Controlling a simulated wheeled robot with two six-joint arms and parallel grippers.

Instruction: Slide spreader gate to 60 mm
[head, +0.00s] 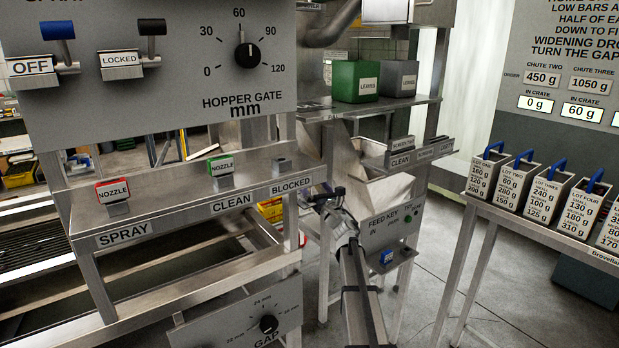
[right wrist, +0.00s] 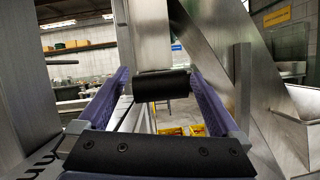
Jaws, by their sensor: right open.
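My right gripper (head: 326,196) is at the end of my arm, in the middle of the head view, right of the shelf end. In the right wrist view its two purple fingers (right wrist: 162,98) are apart. A black cylindrical grip (right wrist: 162,84) on a grey upright plate (right wrist: 151,35) shows between the fingertips; I cannot tell whether they touch it. No label naming a spreader gate is readable. The hopper gate dial (head: 246,55), marked 0 to 120 mm, has its pointer roughly upward, near 60. My left gripper is not in view.
A steel shelf (head: 160,221) carries a red nozzle block (head: 113,190) and a green one (head: 221,166). A feed key box (head: 394,228) stands right of my arm. Lot boxes (head: 548,190) line a right-hand table. A sloping steel panel (right wrist: 262,100) is close right of the fingers.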

